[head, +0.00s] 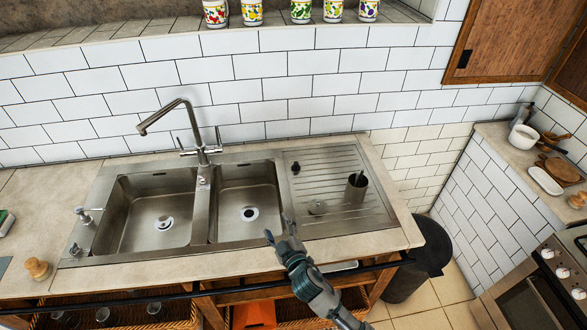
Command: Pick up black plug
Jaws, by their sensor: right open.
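A small black plug (295,168) stands on the ribbed drainboard (330,160), near its back left corner. My right gripper (278,228) is open and empty at the front edge of the sink, in front of the right basin and the drainboard. It is apart from the plug, which lies farther back and slightly to the right. My left gripper is not in view.
The two basins look empty. A tall faucet (181,125) rises behind them. A dark bin (428,245) stands right of the counter.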

